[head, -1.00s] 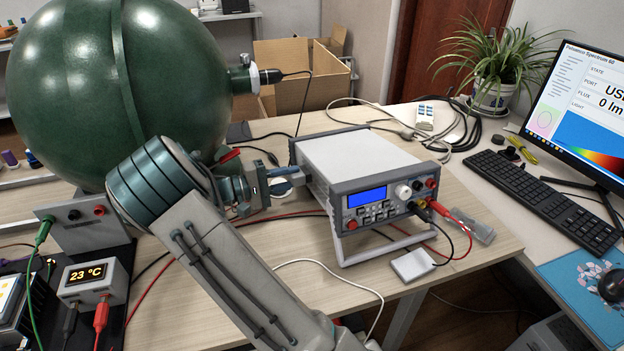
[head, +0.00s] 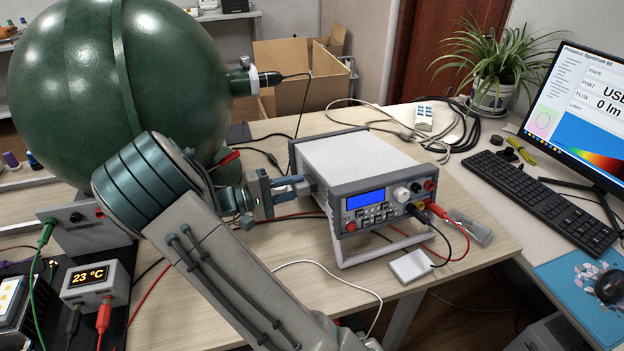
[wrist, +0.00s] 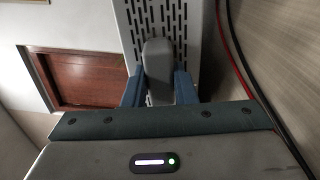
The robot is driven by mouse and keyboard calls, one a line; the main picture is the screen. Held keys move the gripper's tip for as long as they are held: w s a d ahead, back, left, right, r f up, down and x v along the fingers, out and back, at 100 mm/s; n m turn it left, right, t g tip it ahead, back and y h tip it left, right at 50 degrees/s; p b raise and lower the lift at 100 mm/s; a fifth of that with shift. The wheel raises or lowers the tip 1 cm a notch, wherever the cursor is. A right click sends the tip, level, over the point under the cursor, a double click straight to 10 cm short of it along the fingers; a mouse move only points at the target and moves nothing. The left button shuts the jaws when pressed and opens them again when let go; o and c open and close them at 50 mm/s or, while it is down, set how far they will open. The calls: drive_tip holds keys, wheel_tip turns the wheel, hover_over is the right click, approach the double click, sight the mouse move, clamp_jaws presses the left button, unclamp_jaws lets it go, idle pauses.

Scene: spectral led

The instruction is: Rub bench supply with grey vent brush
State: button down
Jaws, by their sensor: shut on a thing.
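The bench supply (head: 365,160) is a grey box with a light top, a blue display and knobs, tilted up on its front stand on the wooden bench. Its slotted left side (wrist: 180,22) fills the top of the wrist view. My gripper (head: 298,185) is at that left side, its blue fingers shut on the grey vent brush (wrist: 158,62). The brush's rounded grey back shows between the fingers in the wrist view. Its far end is at the vented panel and seems to touch it; the bristles are hidden.
Red and black leads (head: 455,235) are plugged into the supply's front, and more cables run beside it. A small white box (head: 411,265) lies in front. A large green sphere (head: 115,85) stands behind my arm. A keyboard (head: 540,200) is at right.

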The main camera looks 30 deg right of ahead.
sight(297, 193)
drive_tip(key=shift+s, duration=0.2)
drive_tip(key=shift+s+r+p, duration=0.15)
drive_tip(key=shift+s+p, duration=0.05)
drive_tip(key=shift+s, duration=0.45)
drive_tip(key=shift+s+r+p, duration=0.15)
drive_tip(key=shift+s, duration=0.45)
drive_tip(key=shift+a, duration=0.1)
idle(0.4)
drive_tip(key=shift+w+d+f, duration=0.1)
drive_tip(key=shift+w+f, duration=0.05)
drive_tip(key=shift+w, duration=0.6)
drive_tip(key=shift+w+d+f, duration=0.15)
drive_tip(key=shift+w, duration=0.55)
drive_tip(key=shift+w+d+f, duration=0.1)
drive_tip(key=shift+w+f, duration=0.05)
drive_tip(key=shift+w, duration=0.6)
drive_tip(key=shift+w, duration=0.1)
drive_tip(key=shift+w+d+f+b, duration=0.15)
drive_tip(key=shift+w+b, duration=0.1)
drive_tip(key=shift+w, duration=0.4)
drive_tip(key=shift+w+a+f+b, duration=0.15)
drive_tip(key=shift+w+b, duration=0.1)
drive_tip(key=shift+w, duration=0.35)
drive_tip(key=shift+d, duration=0.1)
